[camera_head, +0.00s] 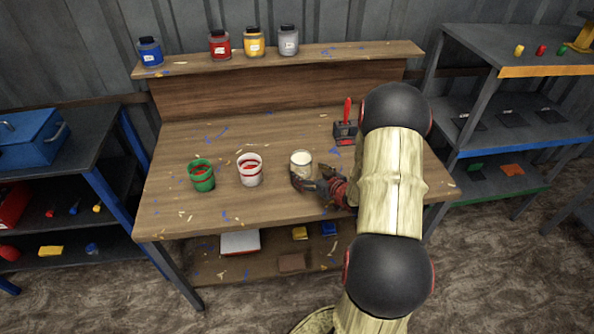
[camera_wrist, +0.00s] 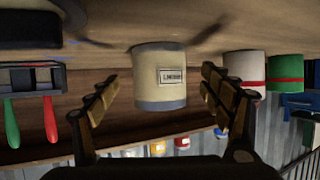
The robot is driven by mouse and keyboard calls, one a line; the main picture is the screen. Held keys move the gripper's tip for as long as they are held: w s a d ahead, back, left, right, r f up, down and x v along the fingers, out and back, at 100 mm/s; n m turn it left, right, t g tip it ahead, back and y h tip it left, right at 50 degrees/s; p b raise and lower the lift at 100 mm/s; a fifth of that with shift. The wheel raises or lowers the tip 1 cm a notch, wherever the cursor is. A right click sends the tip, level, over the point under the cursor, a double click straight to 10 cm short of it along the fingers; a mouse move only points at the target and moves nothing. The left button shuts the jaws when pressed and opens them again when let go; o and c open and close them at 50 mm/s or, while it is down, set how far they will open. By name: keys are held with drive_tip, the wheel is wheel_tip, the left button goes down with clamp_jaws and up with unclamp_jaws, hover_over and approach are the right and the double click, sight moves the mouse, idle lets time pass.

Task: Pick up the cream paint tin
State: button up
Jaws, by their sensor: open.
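The cream paint tin (camera_head: 300,160) stands upright on the wooden workbench (camera_head: 240,215), right of the white tin and in front of my gripper (camera_head: 313,180). In the wrist view, which is upside down, the cream tin (camera_wrist: 160,80) shows its label and grey rim band between my two spread fingers. My gripper (camera_wrist: 158,92) is open, with a gap showing on each side of the tin. I cannot tell how deep the tin sits between the fingers. In the head view, my gripper hides the tin's lower front.
A white tin (camera_head: 250,172) and a green tin (camera_head: 202,178) stand left of the cream one. A small rack with a red-handled tool (camera_head: 346,128) is behind, to the right. Several jars line the back shelf (camera_head: 350,52). The bench's middle back is clear.

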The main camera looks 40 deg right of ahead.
drive_tip(key=b+x, duration=0.1)
drive_tip(key=x, duration=0.2)
drive_tip(key=b+x, duration=0.1)
drive_tip(key=x, duration=0.1)
drive_tip(key=shift+w+d+r, duration=0.1)
drive_tip(key=shift+w, duration=0.3)
drive_tip(key=c, duration=0.3)
drive_tip(key=shift+r, duration=0.15)
drive_tip(key=c, duration=1.5)
